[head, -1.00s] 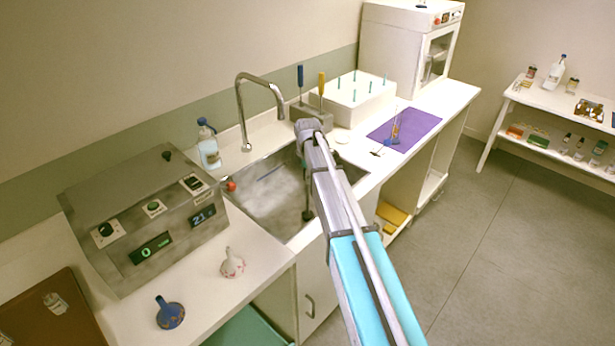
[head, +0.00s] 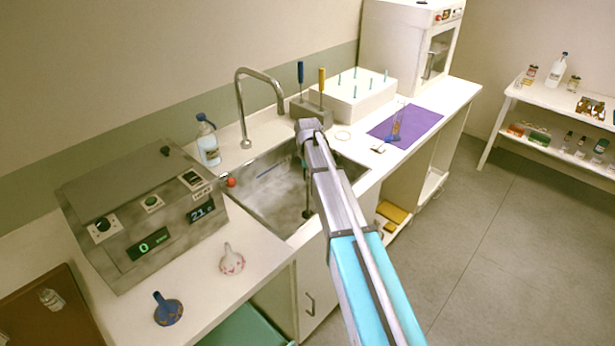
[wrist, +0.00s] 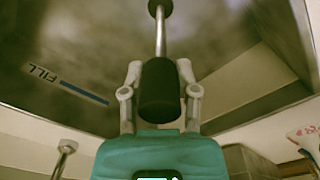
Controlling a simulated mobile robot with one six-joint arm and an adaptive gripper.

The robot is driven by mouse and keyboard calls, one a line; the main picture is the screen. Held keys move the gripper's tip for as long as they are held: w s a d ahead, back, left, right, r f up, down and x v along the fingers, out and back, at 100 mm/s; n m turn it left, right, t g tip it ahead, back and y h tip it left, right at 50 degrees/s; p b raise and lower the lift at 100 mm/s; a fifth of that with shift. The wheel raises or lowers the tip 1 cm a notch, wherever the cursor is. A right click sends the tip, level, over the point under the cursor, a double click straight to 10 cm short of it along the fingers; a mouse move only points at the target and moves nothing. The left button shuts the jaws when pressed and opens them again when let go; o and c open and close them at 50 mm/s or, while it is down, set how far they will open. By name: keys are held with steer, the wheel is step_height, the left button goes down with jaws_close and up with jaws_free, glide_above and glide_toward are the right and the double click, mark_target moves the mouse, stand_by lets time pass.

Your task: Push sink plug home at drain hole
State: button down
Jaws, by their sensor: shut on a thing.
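The sink plug is a black handle (wrist: 160,92) on a thin metal rod (wrist: 160,35) with a dark end (wrist: 160,8) at the top of the wrist view. My gripper (wrist: 160,90) is shut on the black handle, one finger on each side. In the head view the dark lower end of the plug (head: 307,213) shows low in the steel sink (head: 262,206), beside my arm. My arm covers much of the sink's right side. I cannot make out the drain hole, nor tell whether the plug sits in it.
A tap (head: 244,110) arches over the sink's back edge. A red ball (head: 231,182) is at its left side. A control box (head: 140,225) stands left of the sink. A tool block (head: 312,114) and a purple mat (head: 415,122) lie to the right.

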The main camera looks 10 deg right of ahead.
steer(key=shift+c, duration=1.4)
jaws_free()
steer(key=shift+r, duration=0.15)
step_height(320, 180, up, 8)
steer(key=p, duration=0.8)
steer(key=shift+r+p, duration=0.2)
steer(key=shift+p, duration=0.2)
steer(key=s+a+r+p, duration=0.3)
steer(key=s+r+p, duration=0.2)
steer(key=r+p, duration=0.4)
steer(key=s+a+r+p, duration=0.3)
steer(key=s+r+p, duration=0.2)
steer(key=r+p, duration=0.5)
steer(key=shift+s, duration=0.35)
steer(key=shift+f, duration=0.1)
